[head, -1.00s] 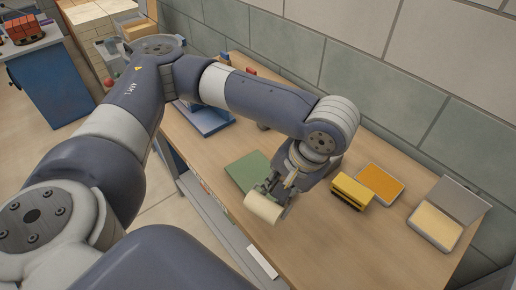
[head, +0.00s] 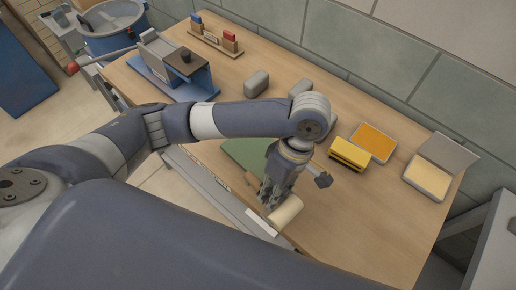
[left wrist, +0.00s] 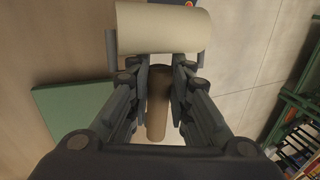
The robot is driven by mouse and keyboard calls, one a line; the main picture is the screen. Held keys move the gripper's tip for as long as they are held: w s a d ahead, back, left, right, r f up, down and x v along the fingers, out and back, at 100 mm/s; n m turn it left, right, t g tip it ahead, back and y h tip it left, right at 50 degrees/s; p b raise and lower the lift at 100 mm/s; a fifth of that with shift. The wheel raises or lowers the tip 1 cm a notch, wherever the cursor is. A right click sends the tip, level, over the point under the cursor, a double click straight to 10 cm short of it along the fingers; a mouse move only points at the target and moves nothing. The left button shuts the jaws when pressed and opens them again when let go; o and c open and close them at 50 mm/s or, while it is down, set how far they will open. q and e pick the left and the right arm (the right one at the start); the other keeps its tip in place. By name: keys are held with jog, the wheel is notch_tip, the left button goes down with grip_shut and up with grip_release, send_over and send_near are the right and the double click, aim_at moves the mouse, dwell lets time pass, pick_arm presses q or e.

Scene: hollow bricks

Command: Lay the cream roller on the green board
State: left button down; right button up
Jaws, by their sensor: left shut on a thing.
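The cream roller (head: 286,213) hangs from my left gripper (head: 270,198), near the table's front edge. In the left wrist view the cream roller (left wrist: 165,27) lies across the top, beyond the fingertips. My left gripper (left wrist: 158,75) is shut on its brown handle (left wrist: 157,105), which runs back between the fingers. The green board (head: 240,153) lies flat on the table, behind and left of the roller, partly covered by my arm. The green board (left wrist: 75,112) is left of the gripper in the left wrist view. The roller is apart from the board. My right gripper is not in view.
A yellow block (head: 349,154), an orange pad (head: 373,142) and an open cream-coloured pad (head: 428,181) stand right of my gripper. Grey blocks (head: 256,83) and a blue stand (head: 190,80) are farther back. The right front of the wooden table (head: 350,225) is clear.

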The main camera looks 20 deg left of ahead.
pick_arm(q)
jog(key=w+n, duration=0.1)
jog(key=p, duration=0.1)
send_over(263, 161)
jog(key=w, duration=0.1)
jog(key=shift+d+f, duration=0.35)
jog(key=shift+f, duration=0.5)
jog(key=shift+w+a+f, duration=0.1)
jog(key=shift+w+f, duration=0.1)
jog(key=shift+f, duration=0.1)
notch_tip(263, 161, down, 3)
jog(key=shift+p, duration=0.55)
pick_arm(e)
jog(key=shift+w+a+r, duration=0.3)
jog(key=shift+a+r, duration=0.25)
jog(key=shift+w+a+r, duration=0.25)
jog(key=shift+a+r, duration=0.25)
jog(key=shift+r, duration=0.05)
pick_arm(q)
jog(key=shift+f, duration=0.15)
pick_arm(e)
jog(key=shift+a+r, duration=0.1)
pick_arm(q)
jog(key=c, duration=1.5)
grip_release()
jog(key=shift+o, duration=0.2)
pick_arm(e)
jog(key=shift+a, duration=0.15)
